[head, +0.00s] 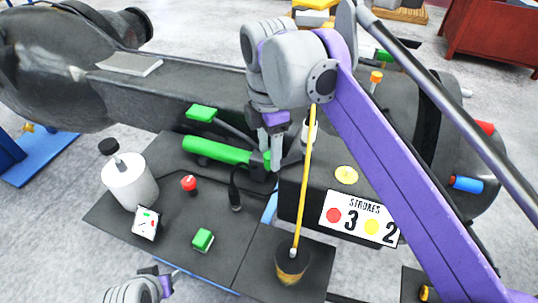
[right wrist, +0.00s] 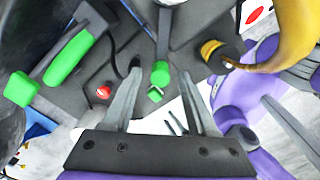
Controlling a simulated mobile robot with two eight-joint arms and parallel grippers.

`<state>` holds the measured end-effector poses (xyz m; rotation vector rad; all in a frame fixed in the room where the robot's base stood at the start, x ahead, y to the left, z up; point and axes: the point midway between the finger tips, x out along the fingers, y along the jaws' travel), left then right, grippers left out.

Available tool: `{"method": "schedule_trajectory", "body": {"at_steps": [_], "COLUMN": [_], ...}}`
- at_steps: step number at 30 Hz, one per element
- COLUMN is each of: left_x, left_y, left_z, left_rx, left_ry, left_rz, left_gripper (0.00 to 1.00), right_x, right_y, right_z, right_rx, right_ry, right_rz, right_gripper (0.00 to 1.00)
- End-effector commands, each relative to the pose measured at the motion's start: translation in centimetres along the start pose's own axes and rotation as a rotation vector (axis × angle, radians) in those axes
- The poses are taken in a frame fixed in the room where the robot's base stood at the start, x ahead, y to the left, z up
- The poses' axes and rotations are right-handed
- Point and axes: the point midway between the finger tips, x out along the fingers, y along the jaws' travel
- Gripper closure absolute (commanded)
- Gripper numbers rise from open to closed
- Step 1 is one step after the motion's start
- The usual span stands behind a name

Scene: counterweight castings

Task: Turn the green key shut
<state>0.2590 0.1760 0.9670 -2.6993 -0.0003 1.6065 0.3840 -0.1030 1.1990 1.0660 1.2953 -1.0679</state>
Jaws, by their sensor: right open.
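My right gripper (head: 272,150) reaches down from above at the middle of the machine, and its two fingers are apart. In the right wrist view a green knob-like part (right wrist: 160,73), which seems to be the green key, lies between the open fingertips (right wrist: 159,78) with no clear contact. In the head view a bit of green (head: 268,160) shows at the fingers, at the right end of a green cylinder (head: 215,150); the fingers partly hide it. My left gripper (head: 165,282) is at the bottom edge, mostly out of frame.
A green block (head: 200,113), a red button (head: 189,183) and a green cube (head: 203,240) are nearby. A white canister (head: 130,182) stands left. A yellow rod rises from a dark pot (head: 291,268). A "STROKES" sign (head: 360,217) is at right.

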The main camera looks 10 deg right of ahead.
Motion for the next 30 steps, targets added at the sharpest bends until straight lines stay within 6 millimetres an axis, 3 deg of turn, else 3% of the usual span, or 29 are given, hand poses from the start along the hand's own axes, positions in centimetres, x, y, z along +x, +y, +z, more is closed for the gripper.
{"method": "schedule_trajectory", "body": {"at_steps": [6,14,24,30], "left_x": [0.1,0.1,0.1,0.1], "left_y": [0.0,0.0,0.0,0.0], "left_z": [0.2,0.1,0.1,0.1], "left_rx": [0.000,0.000,0.000,0.000], "left_ry": [-0.001,-0.001,-0.001,-0.001], "left_rz": [0.000,0.000,0.000,0.000], "left_gripper": [0.50,0.50,0.50,0.50], "right_x": [1.6,1.7,1.6,1.6], "right_y": [0.0,0.0,0.0,0.0], "right_z": [0.0,0.0,0.0,0.0], "right_rx": [0.000,0.001,0.001,0.001], "right_ry": [0.000,0.000,0.000,0.000], "right_rz": [0.001,0.001,0.001,0.001], "right_gripper": [0.42,0.42,1.00,1.00]}}
